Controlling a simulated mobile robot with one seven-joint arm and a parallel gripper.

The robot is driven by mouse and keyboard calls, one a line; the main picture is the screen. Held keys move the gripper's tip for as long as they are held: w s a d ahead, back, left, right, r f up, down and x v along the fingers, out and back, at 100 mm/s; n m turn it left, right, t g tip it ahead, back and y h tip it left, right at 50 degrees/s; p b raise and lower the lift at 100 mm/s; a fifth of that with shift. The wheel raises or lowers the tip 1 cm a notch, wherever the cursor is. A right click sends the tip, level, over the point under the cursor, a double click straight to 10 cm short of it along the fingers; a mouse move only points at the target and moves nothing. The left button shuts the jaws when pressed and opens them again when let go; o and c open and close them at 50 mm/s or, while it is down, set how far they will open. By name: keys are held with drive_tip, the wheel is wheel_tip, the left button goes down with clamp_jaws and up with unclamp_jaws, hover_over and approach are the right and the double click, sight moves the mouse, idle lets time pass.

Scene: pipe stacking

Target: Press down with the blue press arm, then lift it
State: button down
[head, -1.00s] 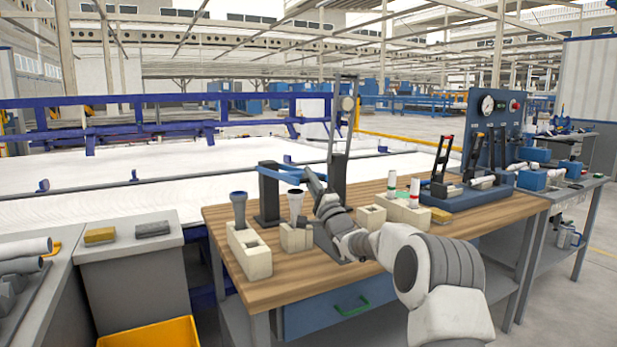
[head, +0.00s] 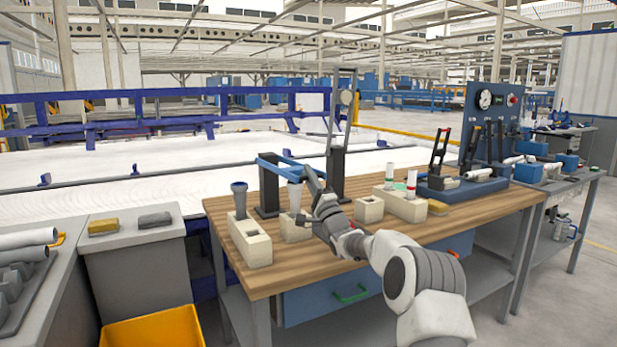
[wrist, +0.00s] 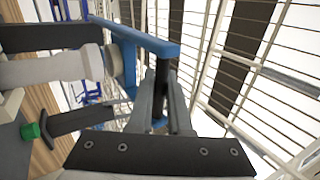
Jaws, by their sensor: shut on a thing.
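The blue press arm (head: 283,163) reaches from a dark post over a pale pipe (head: 295,196) standing in a cream block (head: 295,231). My gripper (head: 309,177) is at the arm's right part. In the wrist view the blue press arm (wrist: 150,40) crosses the top, and my gripper (wrist: 160,100) is shut on a dark upright handle of it between the fingers. A round pad on the arm sits close to the flared end of the pipe (wrist: 50,70); I cannot tell if they touch.
A blue gauge panel (head: 492,120) is at the far right. The front wooden tabletop (head: 285,278) is clear.

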drive_tip(key=shift+d+r, duration=0.1)
drive_tip(key=shift+r, duration=0.05)
drive_tip(key=c, duration=0.8)
unclamp_jaws()
drive_tip(key=shift+s, duration=0.2)
drive_tip(key=shift+c, duration=0.2)
drive_tip(key=shift+s+d+f, duration=0.15)
drive_tip(key=shift+s+f, duration=0.2)
drive_tip(key=p+v, duration=0.2)
drive_tip(key=v, duration=1.4)
drive_tip(key=shift+s, duration=0.15)
